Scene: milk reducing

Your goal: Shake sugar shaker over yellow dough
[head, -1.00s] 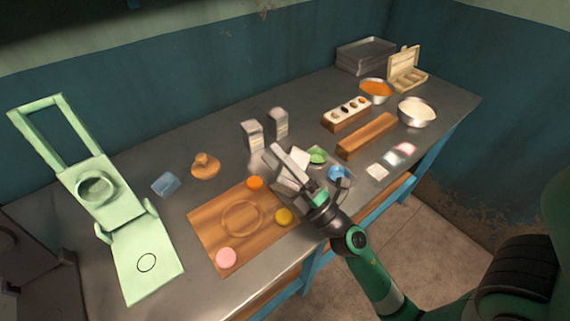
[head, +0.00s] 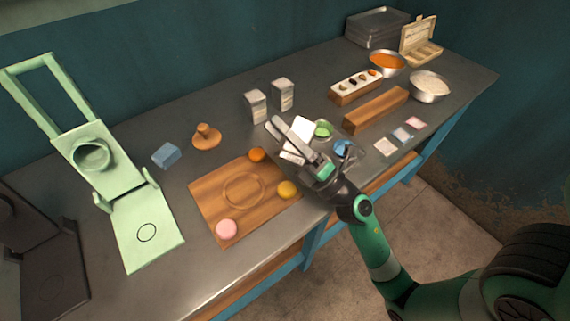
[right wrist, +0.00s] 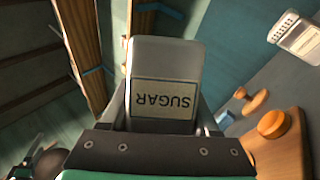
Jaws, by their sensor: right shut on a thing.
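My right gripper (head: 290,142) is shut on the sugar shaker (head: 301,131), a pale grey-white container. In the right wrist view the shaker (right wrist: 163,80) fills the jaws and its SUGAR label reads upside down. The yellow dough (head: 288,190) is a small round lump on the right part of the wooden board (head: 212,200). In the head view the gripper and shaker appear above and behind the dough, beyond the board's right edge. The exact height over the table is hard to tell. My left gripper is not in view.
Orange dough (head: 257,154) and pink dough (head: 227,229) are also on the board. Two more shakers (head: 257,106) stand behind it. A green press (head: 108,170) stands left. Green (head: 323,129) and blue (head: 343,149) items lie close to the gripper. Bowls and trays are at the back right.

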